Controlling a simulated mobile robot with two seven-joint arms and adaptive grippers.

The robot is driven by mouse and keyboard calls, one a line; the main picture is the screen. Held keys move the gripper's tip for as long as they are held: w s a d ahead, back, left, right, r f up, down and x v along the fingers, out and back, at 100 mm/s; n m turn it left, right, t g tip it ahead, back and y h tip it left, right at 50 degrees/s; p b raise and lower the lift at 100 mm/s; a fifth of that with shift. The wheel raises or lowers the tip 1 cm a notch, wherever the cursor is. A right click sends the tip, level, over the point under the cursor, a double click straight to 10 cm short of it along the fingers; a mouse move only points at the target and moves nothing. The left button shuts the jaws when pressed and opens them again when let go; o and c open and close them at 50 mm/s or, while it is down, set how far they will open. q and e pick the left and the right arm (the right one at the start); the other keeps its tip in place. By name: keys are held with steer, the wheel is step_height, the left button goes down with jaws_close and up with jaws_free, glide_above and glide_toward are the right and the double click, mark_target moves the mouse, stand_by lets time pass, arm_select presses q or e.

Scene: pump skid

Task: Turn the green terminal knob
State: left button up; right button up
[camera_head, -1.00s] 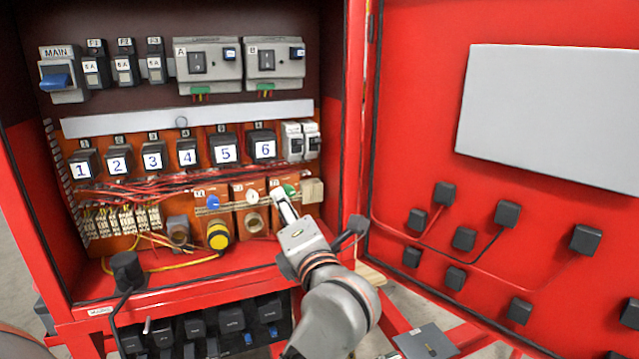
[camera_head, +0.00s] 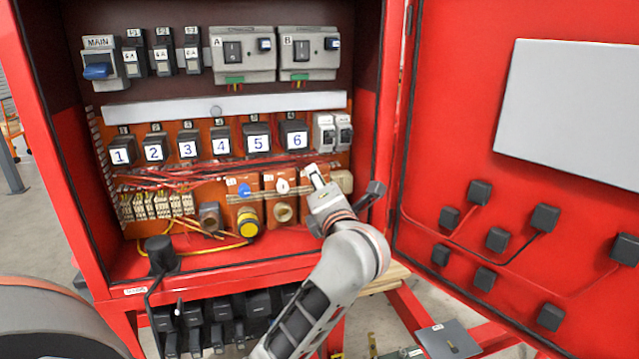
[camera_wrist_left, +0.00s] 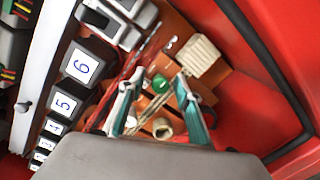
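The green terminal knob (camera_wrist_left: 160,83) shows in the left wrist view on the orange-brown panel. In the head view it is hidden behind my gripper. My left gripper (camera_head: 314,174) reaches into the red cabinet in the head view, at the right end of the lower row. In the left wrist view the two fingers of my left gripper (camera_wrist_left: 158,88) are spread, with the knob seen between their tips. I cannot tell whether they touch it. My right gripper is not in view.
A blue knob (camera_head: 244,190) and a white knob (camera_head: 282,186) sit left of my gripper. A yellow-and-black round part (camera_head: 248,221) is below the blue knob. A beige block (camera_wrist_left: 201,56) lies close beside the green knob. The open red door (camera_head: 450,130) stands at right.

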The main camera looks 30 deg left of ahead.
arm_select(q)
jaws_close()
